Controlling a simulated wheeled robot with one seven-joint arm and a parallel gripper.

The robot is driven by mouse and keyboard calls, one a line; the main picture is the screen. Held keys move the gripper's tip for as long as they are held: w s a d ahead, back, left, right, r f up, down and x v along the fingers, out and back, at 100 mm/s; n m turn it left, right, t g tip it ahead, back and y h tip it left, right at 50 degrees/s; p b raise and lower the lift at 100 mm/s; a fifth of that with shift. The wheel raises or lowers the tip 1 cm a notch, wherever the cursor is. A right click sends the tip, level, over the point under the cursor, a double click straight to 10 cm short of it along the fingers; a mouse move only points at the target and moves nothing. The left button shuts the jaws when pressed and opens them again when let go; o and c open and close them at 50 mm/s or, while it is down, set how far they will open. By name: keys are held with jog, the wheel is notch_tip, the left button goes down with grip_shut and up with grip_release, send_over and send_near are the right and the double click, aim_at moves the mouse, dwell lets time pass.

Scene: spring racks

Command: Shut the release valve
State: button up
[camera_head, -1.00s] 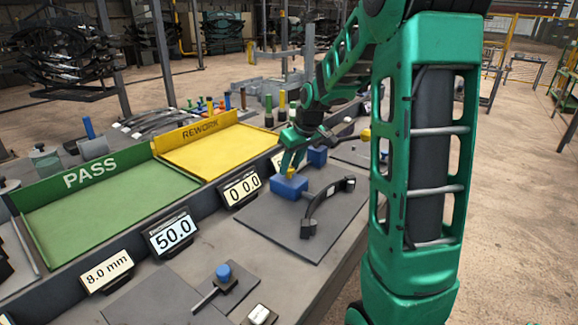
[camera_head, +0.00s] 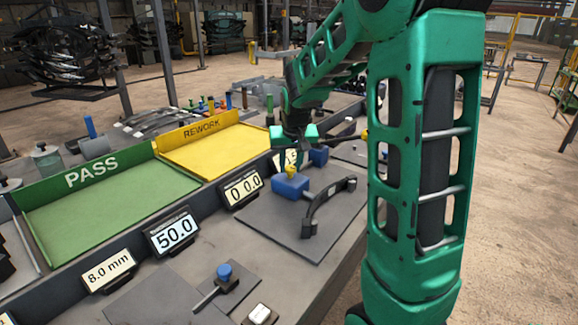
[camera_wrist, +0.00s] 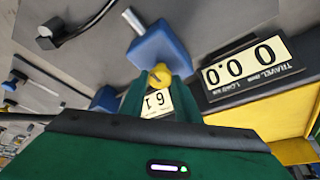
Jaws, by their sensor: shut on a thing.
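A yellow valve knob (camera_head: 291,170) sits on top of a blue block (camera_head: 289,187), which is mounted on a dark plate. A rod and a dark curved bracket (camera_head: 328,206) extend from the block. My gripper (camera_head: 293,138) is directly above the knob, pointing down. In the wrist view, the green fingers of my gripper (camera_wrist: 160,85) stand on either side of the yellow knob (camera_wrist: 160,76), with the blue block (camera_wrist: 160,50) beyond. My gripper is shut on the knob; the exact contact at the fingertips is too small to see.
A second blue block (camera_head: 318,155) stands just behind. A travel and load display (camera_head: 242,188) reading 00.0 is to the left, near a 50.0 display (camera_head: 173,232). Green PASS (camera_head: 105,205) and yellow REWORK (camera_head: 213,150) trays lie further left. A blue-knobbed fixture (camera_head: 224,273) is in front.

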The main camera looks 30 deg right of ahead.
jog(key=shift+w+r, duration=0.15)
jog(key=shift+w, duration=0.05)
jog(key=o, duration=1)
jog(key=shift+s, duration=0.1)
jog(key=v, duration=1)
jog(key=shift+s+a+r, duration=0.1)
jog(key=shift+r, duration=0.15)
jog(key=s+a+f+g, duration=0.1)
jog(key=s+f, duration=0.2)
jog(key=s, duration=0.7)
jog(key=s+f+g+y, duration=0.1)
jog(key=s+f, duration=0.2)
jog(key=s, duration=0.8)
jog(key=s+a+f+m+g+y, duration=0.1)
jog(key=s+f+g, duration=0.1)
jog(key=s, duration=0.9)
jog(key=shift+a+f, duration=0.3)
jog(key=shift+f, duration=0.45)
